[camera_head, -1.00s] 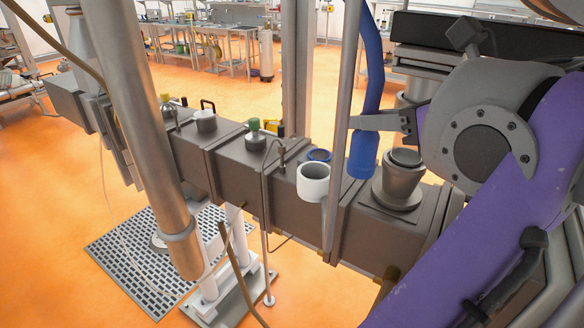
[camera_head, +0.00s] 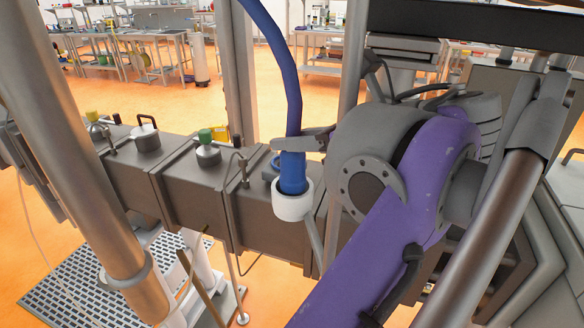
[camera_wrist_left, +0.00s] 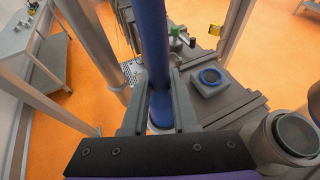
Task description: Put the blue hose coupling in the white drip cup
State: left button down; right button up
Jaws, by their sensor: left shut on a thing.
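The blue hose coupling (camera_head: 292,170) hangs upright at the end of a blue hose (camera_head: 286,75). My left gripper (camera_head: 300,141) is shut on it near its top; in the left wrist view the two fingers (camera_wrist_left: 160,108) sit on either side of it. The white drip cup (camera_head: 293,206) is fixed at the side of the grey machine barrel. In the head view the coupling's lower end shows within the cup's rim, and the front wall hides its tip. I cannot tell whether it touches the bottom.
The grey barrel (camera_head: 190,190) runs along behind the cup. A blue ring port (camera_wrist_left: 210,77) is on its top beside the coupling. A green-capped fitting (camera_head: 207,150) stands further left. Upright metal posts (camera_head: 70,130) frame the space. A round metal flange (camera_wrist_left: 292,134) stands at right.

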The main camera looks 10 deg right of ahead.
aim_at(304, 160)
pick_arm(q)
jog(key=f, duration=0.3)
jog(key=shift+w+a, duration=0.1)
jog(key=shift+w, duration=0.25)
jog(key=shift+f+b, duration=0.3)
jog(key=shift+f, duration=0.05)
jog(key=shift+s, duration=0.2)
jog(key=shift+w+f, duration=0.1)
jog(key=c, duration=0.7)
grip_release()
jog(key=p+v, duration=0.1)
jog(key=v, duration=1.1)
